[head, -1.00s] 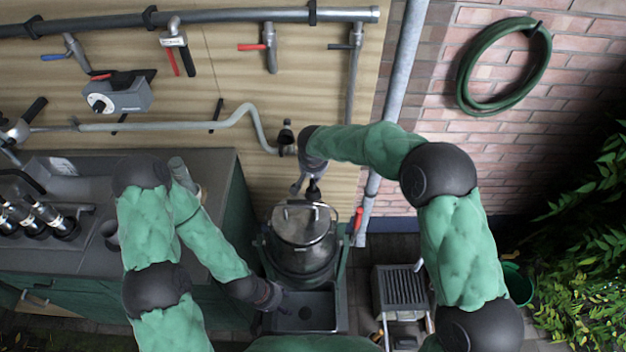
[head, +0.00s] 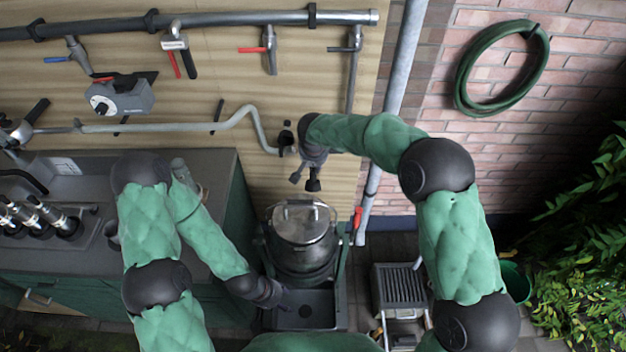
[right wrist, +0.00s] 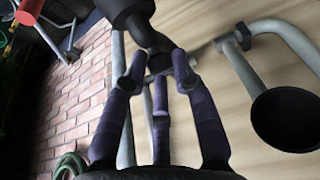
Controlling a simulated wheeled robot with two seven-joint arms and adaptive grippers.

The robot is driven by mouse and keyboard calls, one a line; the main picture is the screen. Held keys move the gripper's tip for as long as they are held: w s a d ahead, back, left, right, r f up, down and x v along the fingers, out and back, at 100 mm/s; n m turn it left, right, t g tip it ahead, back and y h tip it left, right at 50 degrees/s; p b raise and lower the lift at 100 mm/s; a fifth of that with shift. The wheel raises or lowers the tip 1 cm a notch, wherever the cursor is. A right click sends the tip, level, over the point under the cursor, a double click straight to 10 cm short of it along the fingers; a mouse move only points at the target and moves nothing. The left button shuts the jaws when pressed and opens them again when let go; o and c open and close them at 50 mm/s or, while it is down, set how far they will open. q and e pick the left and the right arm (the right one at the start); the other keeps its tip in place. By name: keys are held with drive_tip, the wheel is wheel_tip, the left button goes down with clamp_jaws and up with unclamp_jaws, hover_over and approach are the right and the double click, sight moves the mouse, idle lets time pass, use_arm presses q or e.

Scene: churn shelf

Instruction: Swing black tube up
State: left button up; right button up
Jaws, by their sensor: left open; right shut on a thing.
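In the right wrist view, a black tube (right wrist: 138,22) comes down from the top edge. My right gripper (right wrist: 158,72), with purple-wrapped fingers, is shut on its lower end. In the head view my right gripper (head: 306,182) is in front of the wooden wall, above the metal churn (head: 303,224); dark parts at its tip cannot be told clearly as finger or tube. My left gripper (head: 276,297) is open and empty, low beside the dark tray (head: 312,308) under the churn. Its fingers are dark and hard to make out.
A grey bent pipe (head: 240,113) ends in a dark mouth close left of my right gripper; a black cup-shaped end (right wrist: 287,118) shows in the right wrist view. A red-handled valve (head: 357,220) stands right of the churn. The counter (head: 215,170) lies left.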

drive_tip(key=shift+w+a+r, duration=0.15)
drive_tip(key=shift+w+r, duration=0.1)
drive_tip(key=shift+r, duration=0.05)
drive_tip(key=shift+w+r+p, duration=0.9)
drive_tip(key=shift+w+r, duration=0.1)
drive_tip(key=shift+r, duration=0.15)
drive_tip(key=shift+w+r, duration=0.25)
drive_tip(key=shift+r, duration=0.05)
drive_tip(key=shift+w+r+p, duration=0.7)
drive_tip(key=shift+w+p, duration=0.2)
drive_tip(key=shift+w, duration=0.2)
